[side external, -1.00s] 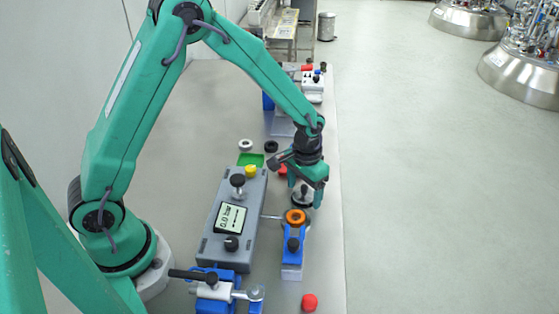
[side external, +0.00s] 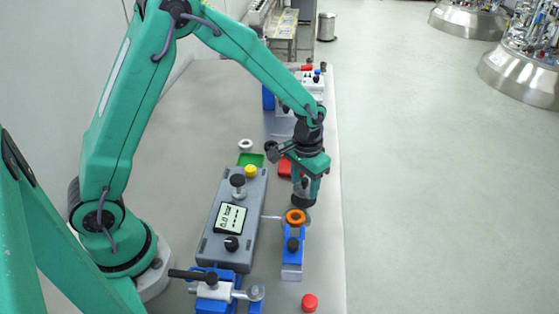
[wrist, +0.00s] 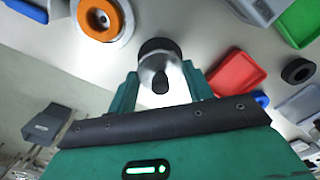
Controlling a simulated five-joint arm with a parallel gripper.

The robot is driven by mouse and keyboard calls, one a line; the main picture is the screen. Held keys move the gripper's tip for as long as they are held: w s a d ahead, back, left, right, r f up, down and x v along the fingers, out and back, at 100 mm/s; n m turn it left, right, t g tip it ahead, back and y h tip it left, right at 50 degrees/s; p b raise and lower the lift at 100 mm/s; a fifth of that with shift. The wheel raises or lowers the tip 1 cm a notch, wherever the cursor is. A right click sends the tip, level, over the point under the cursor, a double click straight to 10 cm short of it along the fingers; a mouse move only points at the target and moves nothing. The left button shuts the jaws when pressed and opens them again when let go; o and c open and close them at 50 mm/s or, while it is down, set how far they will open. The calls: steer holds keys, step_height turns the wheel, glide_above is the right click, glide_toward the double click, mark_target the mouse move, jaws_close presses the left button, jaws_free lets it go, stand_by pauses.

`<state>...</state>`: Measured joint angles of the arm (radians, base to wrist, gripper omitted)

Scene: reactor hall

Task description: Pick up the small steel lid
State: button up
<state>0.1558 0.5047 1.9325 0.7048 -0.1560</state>
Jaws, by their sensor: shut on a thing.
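The small steel lid (wrist: 154,66) shows in the wrist view as a shiny steel piece with a black round part. It is between the two fingers of my gripper (wrist: 160,88), which is shut on it. In the side view my gripper (side external: 303,190) points down over the table's right part, behind the orange ring. The lid (side external: 302,201) is a dark, partly hidden shape at the fingertips there. I cannot tell whether it is clear of the table.
A grey gauge box (side external: 212,245) stands to the left. A red tray (wrist: 236,74) and a black ring (wrist: 298,70) lie nearby. The table's right edge is close.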

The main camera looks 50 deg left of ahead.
steer(key=shift+r, duration=0.85)
steer(key=s+d+r, duration=0.7)
steer(key=d, duration=0.2)
steer(key=shift+s, duration=0.25)
steer(key=shift+a, duration=0.1)
steer(key=a+n, duration=0.1)
steer(key=n, duration=0.2)
steer(key=a+f+n, duration=0.1)
steer(key=n, duration=0.2)
steer(key=a+f+n, duration=0.1)
steer(key=n, duration=0.2)
steer(key=shift+w+a+f, duration=0.15)
steer(key=shift+w+a, duration=0.05)
steer(key=shift+a, duration=0.2)
steer(key=shift+f, duration=0.15)
steer(key=shift+f, duration=2.5)
